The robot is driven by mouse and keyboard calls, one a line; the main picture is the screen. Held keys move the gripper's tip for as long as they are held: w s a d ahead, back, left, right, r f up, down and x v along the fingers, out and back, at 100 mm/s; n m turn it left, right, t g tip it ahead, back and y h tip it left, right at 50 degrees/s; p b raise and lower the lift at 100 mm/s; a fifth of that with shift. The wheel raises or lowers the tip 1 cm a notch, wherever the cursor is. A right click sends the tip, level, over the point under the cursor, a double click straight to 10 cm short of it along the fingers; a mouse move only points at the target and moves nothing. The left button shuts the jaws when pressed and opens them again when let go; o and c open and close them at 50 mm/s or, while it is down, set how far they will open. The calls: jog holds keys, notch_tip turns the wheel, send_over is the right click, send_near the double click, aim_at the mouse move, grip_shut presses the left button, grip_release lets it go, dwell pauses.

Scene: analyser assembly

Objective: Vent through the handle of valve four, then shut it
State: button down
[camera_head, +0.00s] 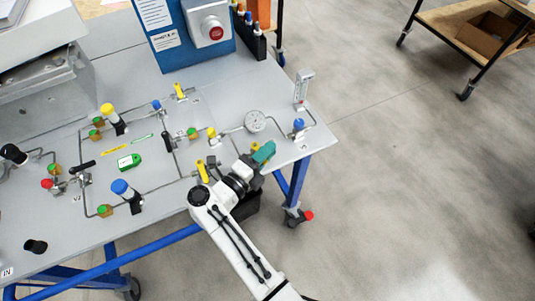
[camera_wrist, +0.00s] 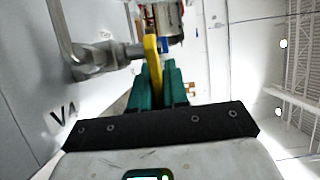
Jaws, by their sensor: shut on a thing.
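My gripper (camera_head: 263,152) is at the right front part of the panel table, with its green fingers low over the pipework. In the wrist view, my gripper (camera_wrist: 155,80) has its two green fingers closed on a yellow valve handle (camera_wrist: 152,58). The handle's tip lies between the fingers, and the metal valve body (camera_wrist: 95,60) and pipe are beside it. A partly cut label (camera_wrist: 64,117) on the panel looks like V4. In the head view the fingers hide most of this handle, so its angle is hard to tell.
A round gauge (camera_head: 255,121), a blue-knobbed valve (camera_head: 298,125) and an upright flowmeter (camera_head: 303,90) stand close by. Another yellow handle (camera_head: 202,172) is left of my gripper. A blue box with a red button (camera_head: 215,33) stands at the back.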

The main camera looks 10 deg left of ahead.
dwell(0.4)
jog(key=c, duration=1.5)
grip_release()
jog(key=shift+a+f, duration=0.1)
